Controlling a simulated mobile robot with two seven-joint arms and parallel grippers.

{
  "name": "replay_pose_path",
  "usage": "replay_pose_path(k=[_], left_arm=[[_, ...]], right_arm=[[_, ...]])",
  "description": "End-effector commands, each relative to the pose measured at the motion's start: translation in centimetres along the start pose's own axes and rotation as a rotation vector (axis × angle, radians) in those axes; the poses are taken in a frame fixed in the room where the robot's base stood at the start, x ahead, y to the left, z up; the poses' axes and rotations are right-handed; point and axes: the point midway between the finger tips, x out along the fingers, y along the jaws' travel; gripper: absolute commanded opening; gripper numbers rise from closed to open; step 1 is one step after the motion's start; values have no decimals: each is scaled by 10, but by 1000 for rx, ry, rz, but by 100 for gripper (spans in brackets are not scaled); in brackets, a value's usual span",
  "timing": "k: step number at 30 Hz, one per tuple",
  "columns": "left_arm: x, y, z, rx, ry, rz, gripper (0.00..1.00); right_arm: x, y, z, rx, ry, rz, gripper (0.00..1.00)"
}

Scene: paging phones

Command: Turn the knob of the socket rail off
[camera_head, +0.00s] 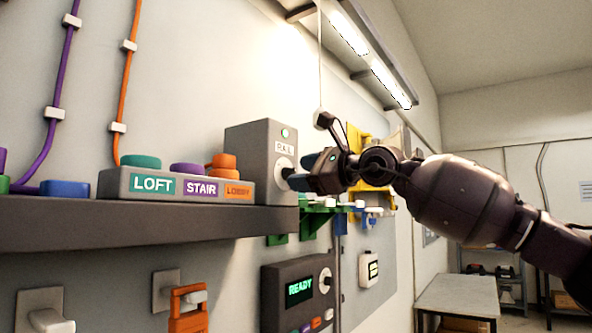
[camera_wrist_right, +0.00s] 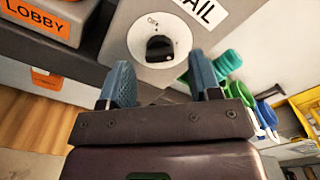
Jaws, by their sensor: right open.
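The socket rail's control box (camera_head: 262,150) is a grey box labelled RAIL, with a lit green light on top, standing on the dark shelf. Its round white dial shows at the box's right in the head view. In the right wrist view the black knob (camera_wrist_right: 159,49) sits on the white dial, with a marking that seems to read OFF at its upper left. My right gripper (camera_head: 292,180) is at the box front. In the wrist view its two blue fingers (camera_wrist_right: 160,80) are apart, one on each side below the knob, not closed on it. My left gripper is not in view.
A grey panel with LOFT, STAIR and LOBBY labels (camera_head: 177,186) and coloured buttons stands left of the box on the shelf (camera_head: 130,225). A READY unit (camera_head: 300,292) hangs below. Green, blue and yellow holders (camera_head: 345,205) are on the wall close behind my right gripper.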

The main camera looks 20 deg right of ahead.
Motion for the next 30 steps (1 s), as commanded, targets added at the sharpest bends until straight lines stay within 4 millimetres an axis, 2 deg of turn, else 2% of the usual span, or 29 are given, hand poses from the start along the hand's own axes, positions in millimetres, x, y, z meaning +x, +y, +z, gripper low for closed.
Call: replay_pose_path(k=[6, 17, 26, 27, 30], left_arm=[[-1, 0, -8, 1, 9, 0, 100], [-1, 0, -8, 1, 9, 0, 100], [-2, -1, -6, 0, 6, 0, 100], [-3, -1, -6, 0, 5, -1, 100], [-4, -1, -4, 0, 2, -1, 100]], right_arm=[[19, -1, 1, 0, -2, -1, 57], [23, 0, 0, 0, -1, -1, 57], [22, 0, 0, 0, -1, -1, 12], [22, 0, 0, 0, -1, -1, 8], [22, 0, 0, -2, -1, -1, 8]])
